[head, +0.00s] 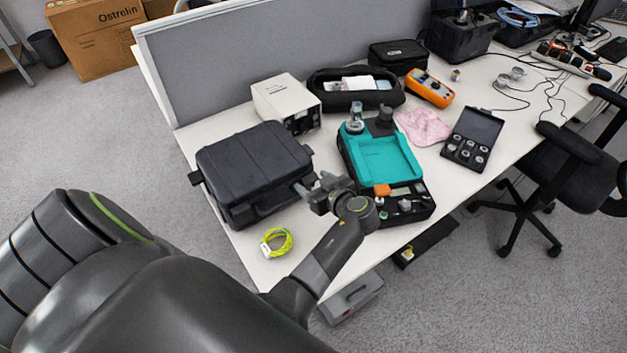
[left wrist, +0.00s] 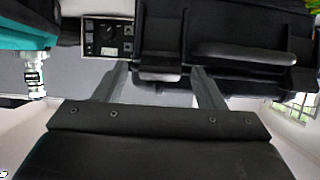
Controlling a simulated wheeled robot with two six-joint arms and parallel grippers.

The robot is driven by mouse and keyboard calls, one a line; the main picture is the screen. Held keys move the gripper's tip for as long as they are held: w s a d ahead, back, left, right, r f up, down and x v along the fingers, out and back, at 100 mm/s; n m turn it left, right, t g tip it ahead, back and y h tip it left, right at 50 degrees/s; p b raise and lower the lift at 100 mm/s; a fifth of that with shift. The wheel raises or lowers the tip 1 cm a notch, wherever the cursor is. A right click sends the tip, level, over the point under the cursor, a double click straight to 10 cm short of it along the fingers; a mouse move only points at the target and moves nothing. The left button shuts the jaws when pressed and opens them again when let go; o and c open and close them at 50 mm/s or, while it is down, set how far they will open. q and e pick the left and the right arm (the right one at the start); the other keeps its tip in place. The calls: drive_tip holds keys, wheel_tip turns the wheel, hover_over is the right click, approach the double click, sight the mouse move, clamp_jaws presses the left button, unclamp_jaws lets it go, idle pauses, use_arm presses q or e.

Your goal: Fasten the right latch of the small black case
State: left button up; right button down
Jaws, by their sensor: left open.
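The small black case (head: 250,165) lies on the table with its lid down. It also shows upside down in the left wrist view (left wrist: 245,28). My left gripper (head: 315,189) is at the case's right-hand front side, near the corner. In the left wrist view, its two open fingers (left wrist: 160,80) point at the case's side. A black latch-like block (left wrist: 160,64) on that side lies in line with the gap between the fingers. I cannot tell whether it is fastened or touched. In the head view the gripper partly hides this spot. My right gripper is not in view.
A teal-topped instrument (head: 385,160) in a black case stands right of the gripper. A white box (head: 286,104) stands behind the black case, and a yellow-green coil (head: 276,242) lies in front. A grey partition (head: 245,45) bounds the table's back.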

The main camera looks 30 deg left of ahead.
use_arm(q)
drive_tip(key=shift+c, duration=0.3)
drive_tip(key=c, duration=0.9)
drive_tip(key=shift+a+r+g+h+p, duration=0.15)
drive_tip(key=shift+r+g+h+p, duration=0.25)
drive_tip(key=shift+h+p, duration=0.4)
drive_tip(key=shift+w+a+r+g+h+p, duration=0.25)
drive_tip(key=shift+r+h+p, duration=0.2)
drive_tip(key=shift+h+p, duration=0.55)
drive_tip(key=g+h+p, duration=0.1)
drive_tip(key=p, duration=0.1)
drive_tip(key=shift+a+p, duration=0.35)
drive_tip(key=shift+a, duration=0.05)
drive_tip(key=shift+w+h+p, duration=0.1)
drive_tip(key=shift+h+p, duration=0.2)
drive_tip(key=shift+h, duration=0.2)
